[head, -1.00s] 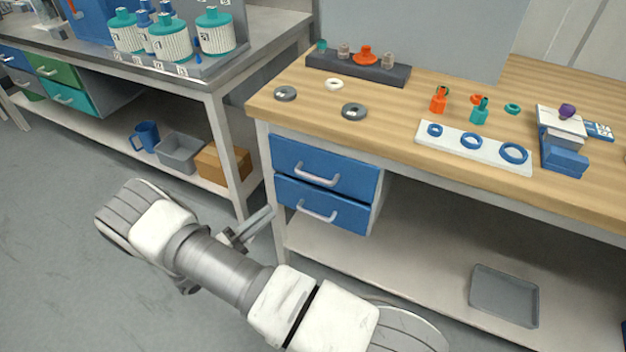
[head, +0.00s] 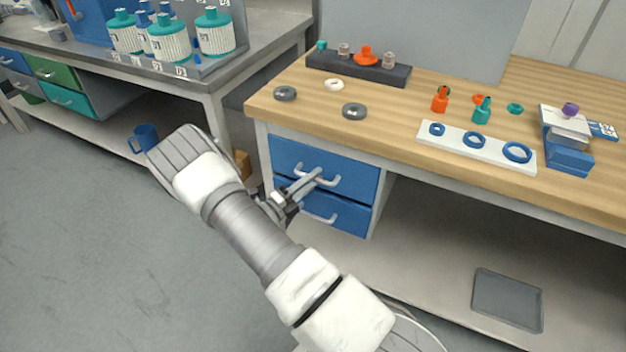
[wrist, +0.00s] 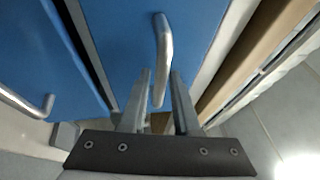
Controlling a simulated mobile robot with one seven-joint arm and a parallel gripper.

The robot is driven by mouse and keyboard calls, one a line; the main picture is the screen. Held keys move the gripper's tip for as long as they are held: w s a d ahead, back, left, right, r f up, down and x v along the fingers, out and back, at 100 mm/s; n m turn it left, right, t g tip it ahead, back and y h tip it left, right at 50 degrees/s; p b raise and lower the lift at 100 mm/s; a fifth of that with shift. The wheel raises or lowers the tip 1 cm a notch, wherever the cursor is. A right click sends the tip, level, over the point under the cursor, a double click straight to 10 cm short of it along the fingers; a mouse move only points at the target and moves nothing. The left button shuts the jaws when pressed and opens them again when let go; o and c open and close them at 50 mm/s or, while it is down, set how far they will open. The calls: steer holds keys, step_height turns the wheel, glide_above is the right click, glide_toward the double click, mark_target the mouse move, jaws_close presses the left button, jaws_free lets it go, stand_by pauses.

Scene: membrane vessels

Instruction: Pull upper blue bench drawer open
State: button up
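The upper blue drawer (head: 345,165) sits under the wooden bench top, with a pale bar handle (head: 330,182) on its front. It looks shut. My gripper (head: 308,184) is at this handle, partly covering it in the head view. In the wrist view, my gripper (wrist: 160,75) is open, with the handle (wrist: 164,45) of the upper drawer front (wrist: 125,30) between its two fingers. A gap shows on each side of the handle. The lower blue drawer (head: 350,217) is directly below, its handle partly hidden by my gripper.
The wooden bench top (head: 400,120) overhangs the drawers and carries rings, small bottles and a white ring board (head: 455,152). A grey tray (head: 507,300) lies on the lower shelf at right. A grey bench (head: 265,45) stands at left. The floor in front is free.

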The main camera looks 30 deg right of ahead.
jaws_close()
stand_by(1.4)
